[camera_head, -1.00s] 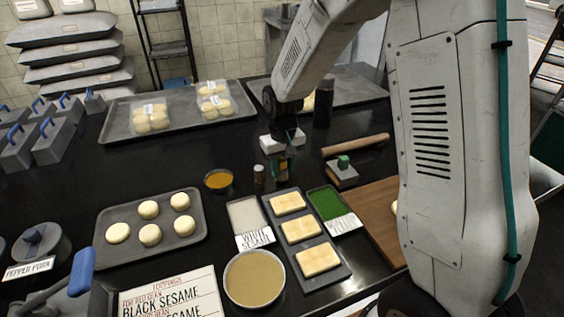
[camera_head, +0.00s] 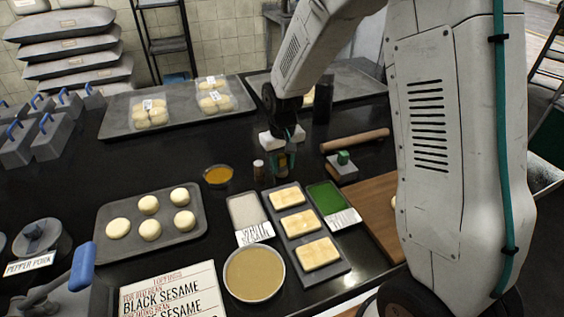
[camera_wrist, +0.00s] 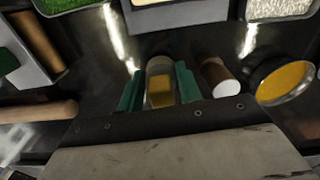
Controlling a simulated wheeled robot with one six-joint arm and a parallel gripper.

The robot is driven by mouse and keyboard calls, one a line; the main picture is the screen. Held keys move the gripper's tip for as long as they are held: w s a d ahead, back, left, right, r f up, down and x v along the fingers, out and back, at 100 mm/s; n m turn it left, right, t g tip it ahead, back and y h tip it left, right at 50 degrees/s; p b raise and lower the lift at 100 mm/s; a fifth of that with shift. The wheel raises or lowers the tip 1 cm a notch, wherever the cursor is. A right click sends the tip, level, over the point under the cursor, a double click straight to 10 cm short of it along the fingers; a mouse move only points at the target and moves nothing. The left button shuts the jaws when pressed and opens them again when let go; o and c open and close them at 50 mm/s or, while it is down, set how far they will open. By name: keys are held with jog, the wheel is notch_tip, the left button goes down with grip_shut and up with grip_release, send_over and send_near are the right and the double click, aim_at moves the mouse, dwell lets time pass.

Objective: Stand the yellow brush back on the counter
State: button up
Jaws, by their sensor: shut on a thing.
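My gripper (camera_head: 283,162) is low over the black counter (camera_head: 205,160), pointing down. In the wrist view its two green fingers (camera_wrist: 160,88) are closed on the yellow brush (camera_wrist: 160,92), which shows a yellow block on a paler body between them. In the head view the fingers mostly hide the brush. It looks upright and close to the counter top, but I cannot tell whether its lower end touches.
A small brown bottle (camera_head: 259,170) with a pale cap stands just beside the fingers; it is also in the wrist view (camera_wrist: 217,77). An orange sauce bowl (camera_head: 218,175), a rolling pin (camera_head: 355,141), a stamp (camera_head: 342,167) and topping trays (camera_head: 247,210) surround the spot.

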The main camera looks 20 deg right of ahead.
jog(key=shift+f, duration=0.4)
dwell(0.4)
jog(key=o, duration=1)
notch_tip(320, 180, up, 8)
jog(key=shift+f, duration=0.1)
jog(key=s+d+r, duration=0.1)
jog(key=s+r, duration=0.3)
jog(key=s, duration=0.6)
jog(key=s+d+r, duration=0.1)
jog(key=s+r, duration=0.4)
jog(key=s, duration=0.5)
jog(key=s+d+r+t, duration=0.1)
jog(key=s+r, duration=0.4)
jog(key=s, duration=0.5)
jog(key=shift+s+r+m, duration=0.15)
jog(key=shift+r+m, duration=0.05)
jog(key=shift+m, duration=0.2)
